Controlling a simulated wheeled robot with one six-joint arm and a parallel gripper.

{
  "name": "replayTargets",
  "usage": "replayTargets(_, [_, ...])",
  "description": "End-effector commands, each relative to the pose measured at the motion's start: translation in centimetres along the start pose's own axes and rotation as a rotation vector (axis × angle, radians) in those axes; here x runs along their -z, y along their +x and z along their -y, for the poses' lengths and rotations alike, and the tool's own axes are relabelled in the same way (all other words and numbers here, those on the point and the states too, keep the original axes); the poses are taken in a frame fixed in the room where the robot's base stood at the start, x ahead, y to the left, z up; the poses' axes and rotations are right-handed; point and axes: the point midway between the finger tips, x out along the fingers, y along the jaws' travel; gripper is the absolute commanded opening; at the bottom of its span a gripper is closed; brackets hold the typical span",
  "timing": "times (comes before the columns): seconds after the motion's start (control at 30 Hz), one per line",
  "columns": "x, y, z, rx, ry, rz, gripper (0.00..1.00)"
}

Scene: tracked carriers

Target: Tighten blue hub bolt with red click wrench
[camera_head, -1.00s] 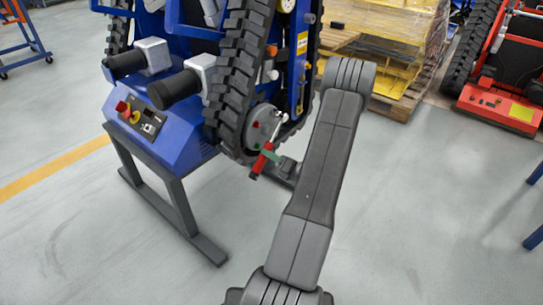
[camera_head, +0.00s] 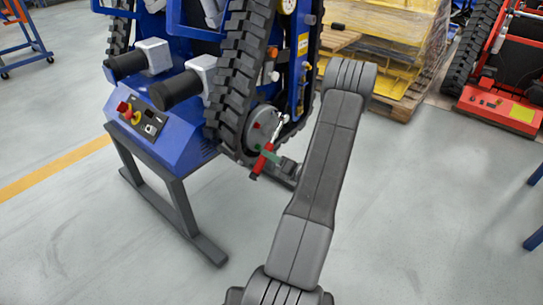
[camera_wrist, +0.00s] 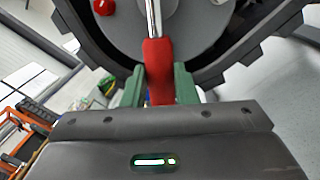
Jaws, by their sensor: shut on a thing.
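The click wrench has a red handle (camera_wrist: 159,72) and a bright metal shaft (camera_wrist: 153,17). My gripper (camera_wrist: 159,80), with green fingers, is shut around the red handle. In the head view the wrench (camera_head: 258,164) slants up to the right across the grey round hub (camera_head: 262,122) of the blue tracked carrier (camera_head: 182,132). The hub also fills the top of the wrist view (camera_wrist: 205,22). A red bolt (camera_wrist: 103,6) sits on the hub, left of the shaft. No blue bolt can be made out. The wrench head is cut off in the wrist view.
A black rubber track (camera_head: 236,85) rises around the hub. The carrier rests on a dark stand (camera_head: 178,205). A pallet with yellow wrapped goods (camera_head: 385,65) and a red carrier (camera_head: 498,100) stand behind.

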Motion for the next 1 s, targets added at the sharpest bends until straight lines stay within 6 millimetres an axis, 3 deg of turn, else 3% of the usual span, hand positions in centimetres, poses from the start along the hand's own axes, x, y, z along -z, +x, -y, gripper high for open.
replayTargets(1.0, [-0.3,0.2,-2.5,0.002,0.171,0.016,0.00])
